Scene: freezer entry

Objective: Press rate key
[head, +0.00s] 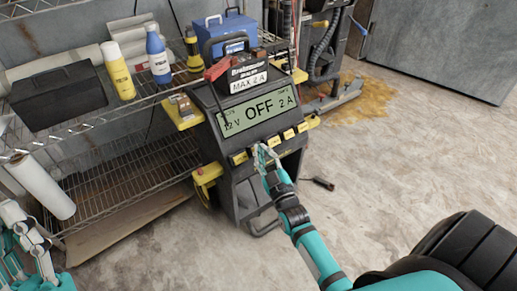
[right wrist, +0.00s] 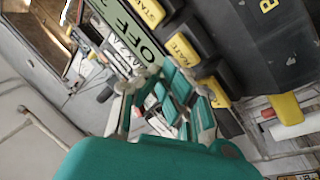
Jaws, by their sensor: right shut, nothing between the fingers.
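The charger (head: 250,110) is a dark floor-standing unit whose green display reads OFF, 12 V and 2 A. A row of yellow keys runs below the display. The rate key (right wrist: 183,48), labelled RATE, shows in the right wrist view beside the START key (right wrist: 149,11). My right gripper (head: 262,155) is shut and empty in front of the key row, hiding part of it in the head view. In the right wrist view its fingertips (right wrist: 168,78) are close to the rate key; contact cannot be told. My left gripper (head: 20,240) is partly visible at the lower left, its opening unclear.
A wire shelf (head: 130,165) stands left of the charger, holding a black case (head: 57,97), a yellow bottle (head: 117,70) and a blue bottle (head: 157,55). A battery labelled MAX 2 A (head: 240,76) sits on the charger.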

